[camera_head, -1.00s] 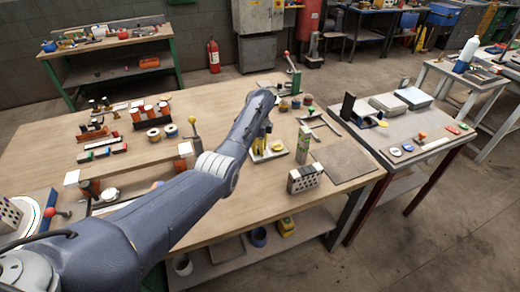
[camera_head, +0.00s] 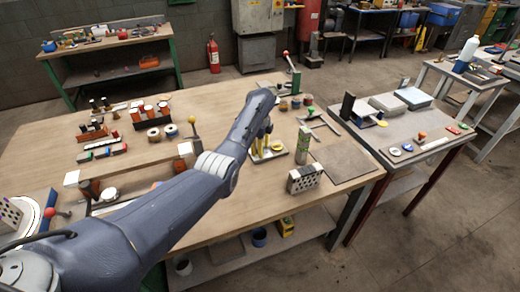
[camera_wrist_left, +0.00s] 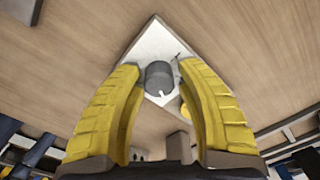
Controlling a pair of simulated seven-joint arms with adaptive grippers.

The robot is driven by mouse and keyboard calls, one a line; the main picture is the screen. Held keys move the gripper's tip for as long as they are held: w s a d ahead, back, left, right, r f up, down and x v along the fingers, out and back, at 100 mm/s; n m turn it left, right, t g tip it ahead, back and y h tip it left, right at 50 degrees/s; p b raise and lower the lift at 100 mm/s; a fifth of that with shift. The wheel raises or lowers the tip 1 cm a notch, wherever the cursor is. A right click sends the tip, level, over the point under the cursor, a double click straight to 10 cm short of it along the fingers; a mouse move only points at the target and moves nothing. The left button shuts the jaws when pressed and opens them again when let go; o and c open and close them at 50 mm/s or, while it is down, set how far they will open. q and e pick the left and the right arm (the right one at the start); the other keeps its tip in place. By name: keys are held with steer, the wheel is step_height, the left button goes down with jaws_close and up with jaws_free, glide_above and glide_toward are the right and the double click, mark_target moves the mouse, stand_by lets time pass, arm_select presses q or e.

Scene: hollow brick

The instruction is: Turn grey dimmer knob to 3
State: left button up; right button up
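The grey dimmer knob (camera_wrist_left: 159,76) sits on a pale square plate (camera_wrist_left: 150,46) in the left wrist view. A short white mark shows on the knob's lower edge; I cannot read any numbers. My left gripper (camera_wrist_left: 160,68) is open, with one yellow finger on each side of the knob and a gap to both. In the head view, my left gripper (camera_head: 266,144) points down over the plate (camera_head: 272,154) near the table's middle, and the knob cannot be made out there. My right gripper is not in view.
Bare wood (camera_head: 225,225) lies in front.

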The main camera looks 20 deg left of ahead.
arm_select(q)
steer(key=shift+o, duration=1.4)
step_height(320, 180, up, 12)
